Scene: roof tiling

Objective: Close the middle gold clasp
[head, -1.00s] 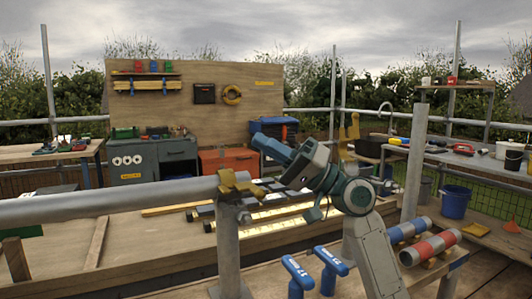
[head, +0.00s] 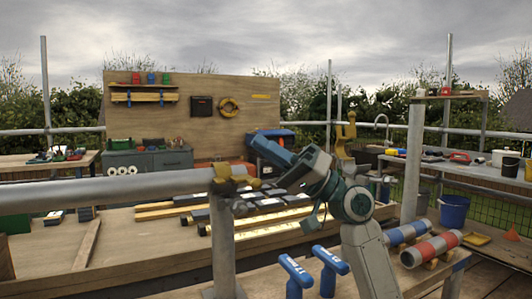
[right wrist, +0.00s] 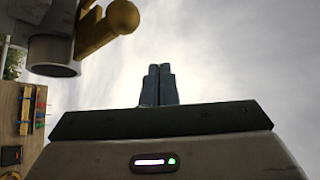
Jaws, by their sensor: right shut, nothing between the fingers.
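A gold clasp (head: 228,181) sits on top of a grey post, at the right end of a long grey pipe (head: 110,193). It lies low around the pipe end; I cannot tell whether it is latched. Its rounded gold knob (right wrist: 122,18) shows at the upper left of the right wrist view, beside the pipe end (right wrist: 52,55). A second gold clasp (head: 346,135) stands upright farther right, behind my arm. My right gripper (head: 262,144) is shut and empty, its blue fingers pointing up and left, above and to the right of the first clasp. My left gripper is out of view.
Dark and yellow-edged strips (head: 262,215) lie on the wooden deck behind the post. Two blue T-handled tools (head: 296,272) stand in front. Red and blue banded cylinders (head: 430,248) lie at the right. The air above the pipe is open.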

